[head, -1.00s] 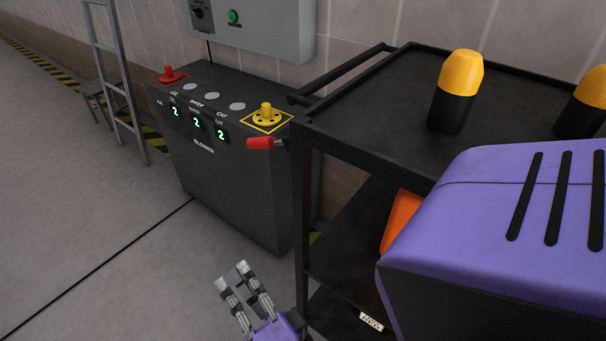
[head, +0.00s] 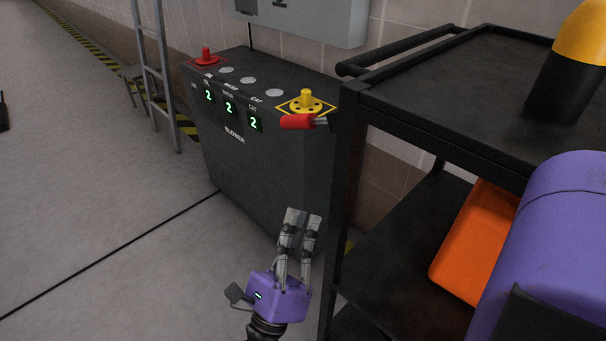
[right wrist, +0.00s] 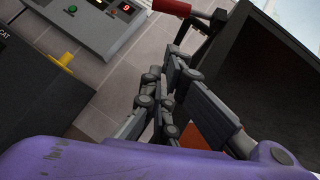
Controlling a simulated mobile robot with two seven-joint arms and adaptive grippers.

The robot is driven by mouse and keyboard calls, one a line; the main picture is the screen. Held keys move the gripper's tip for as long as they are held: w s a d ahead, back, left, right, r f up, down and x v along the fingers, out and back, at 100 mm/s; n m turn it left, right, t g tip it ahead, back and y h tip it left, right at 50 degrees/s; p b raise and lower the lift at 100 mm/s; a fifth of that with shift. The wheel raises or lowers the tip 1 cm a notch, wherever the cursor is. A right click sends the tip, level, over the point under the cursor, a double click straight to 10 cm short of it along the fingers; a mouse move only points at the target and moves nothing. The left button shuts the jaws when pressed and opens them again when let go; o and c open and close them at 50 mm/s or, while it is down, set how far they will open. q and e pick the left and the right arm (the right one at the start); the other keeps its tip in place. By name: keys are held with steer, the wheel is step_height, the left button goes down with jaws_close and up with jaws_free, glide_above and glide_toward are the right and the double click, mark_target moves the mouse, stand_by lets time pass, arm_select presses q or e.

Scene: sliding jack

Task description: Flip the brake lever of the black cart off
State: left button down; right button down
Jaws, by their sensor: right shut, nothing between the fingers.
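The black cart (head: 346,190) stands at the right, with a top tray and shelves. Its brake lever has a red handle (head: 299,121) that sticks out to the left from the front corner post, just below the tray. The red handle also shows at the top of the right wrist view (right wrist: 172,7), on a dark metal arm. My right gripper (head: 304,216) is shut and empty, left of the post and well below the lever, fingers pointing up. Its fingers (right wrist: 178,62) lie below the red handle in the right wrist view, apart from it. My left gripper is not in view.
A dark console (head: 262,165) with a red knob, a yellow knob and green displays stands behind the lever. An orange box (head: 475,245) lies on the cart's shelf. A yellow-topped black cylinder (head: 565,75) stands on the tray. A ladder (head: 160,75) leans farther back.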

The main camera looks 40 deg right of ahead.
mark_target(312, 121)
steer(key=a+r+p+x, duration=0.1)
steer(key=a+p+x, duration=0.1)
steer(key=x, duration=1)
steer(key=shift+w+r, duration=0.4)
steer(key=shift+r, duration=0.05)
